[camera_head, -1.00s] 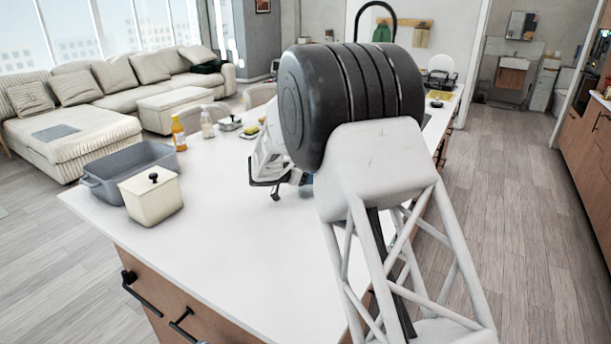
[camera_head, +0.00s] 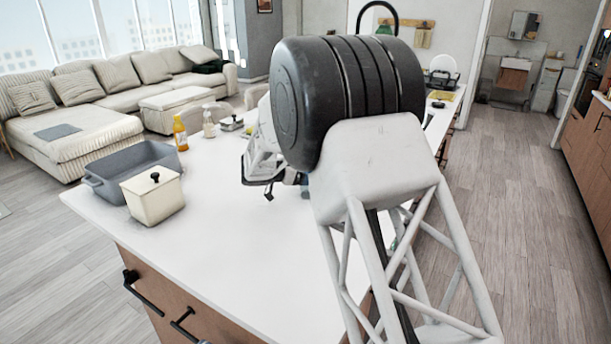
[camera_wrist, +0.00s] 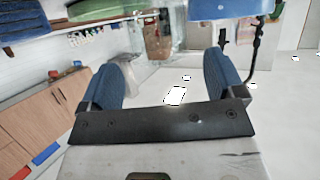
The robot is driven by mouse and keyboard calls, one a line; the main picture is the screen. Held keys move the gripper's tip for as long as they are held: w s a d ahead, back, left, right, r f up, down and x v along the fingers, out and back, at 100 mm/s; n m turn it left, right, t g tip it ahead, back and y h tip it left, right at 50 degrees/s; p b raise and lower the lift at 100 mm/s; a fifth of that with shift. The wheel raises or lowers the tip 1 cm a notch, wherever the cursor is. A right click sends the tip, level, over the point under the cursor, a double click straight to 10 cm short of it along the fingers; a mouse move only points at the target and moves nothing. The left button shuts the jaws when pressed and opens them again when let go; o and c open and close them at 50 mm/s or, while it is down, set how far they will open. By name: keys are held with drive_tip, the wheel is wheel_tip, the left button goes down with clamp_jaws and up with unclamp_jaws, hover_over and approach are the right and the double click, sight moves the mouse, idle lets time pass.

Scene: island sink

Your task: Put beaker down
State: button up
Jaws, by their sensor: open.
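My gripper (camera_head: 268,188) is over the white island counter (camera_head: 225,255), partly hidden behind my own dark arm joint in the head view. In the wrist view my gripper (camera_wrist: 168,82) is open, with its two blue-padded fingers well apart. A clear, glassy shape (camera_wrist: 168,40) shows beyond the fingers at the top middle. I cannot tell whether it is the beaker. No beaker can be made out in the head view, where my arm hides part of the counter. Nothing is clearly held between the fingers.
A grey bin (camera_head: 128,170) and a cream lidded canister (camera_head: 153,197) stand at the counter's left edge. An orange bottle (camera_head: 180,133) and a clear bottle (camera_head: 209,124) stand farther back. The near middle of the counter is clear.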

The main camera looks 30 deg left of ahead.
drive_tip(key=v, duration=0.9)
drive_tip(key=shift+w+d, duration=0.1)
idle(0.8)
drive_tip(key=w+d+r+g+h, duration=0.15)
drive_tip(key=d+r, duration=0.25)
drive_tip(key=d, duration=0.8)
drive_tip(key=w+d+r+g, duration=0.15)
drive_tip(key=d+r, duration=0.25)
drive_tip(key=d, duration=0.7)
drive_tip(key=s+d+r+g, duration=0.2)
drive_tip(key=s+d, duration=0.1)
drive_tip(key=d, duration=0.5)
drive_tip(key=s+d+r+n+g, duration=0.1)
drive_tip(key=s+d+r, duration=0.1)
drive_tip(key=d, duration=0.6)
drive_tip(key=s+d+r+g, duration=0.2)
drive_tip(key=s+d, duration=0.1)
drive_tip(key=d, duration=0.6)
drive_tip(key=s+d+n+g+y, duration=0.2)
drive_tip(key=s+d+y, duration=0.1)
drive_tip(key=s+d, duration=1.25)
drive_tip(key=s+d+f+y, duration=0.1)
drive_tip(key=s+d+f, duration=0.1)
drive_tip(key=s+d, duration=0.3)
drive_tip(key=s+d+f+n+y, duration=0.1)
drive_tip(key=s+d, duration=0.4)
drive_tip(key=s, duration=0.7)
drive_tip(key=shift+s+f+y, duration=0.3)
drive_tip(key=shift+f+y, duration=0.35)
drive_tip(key=shift+f, duration=0.15)
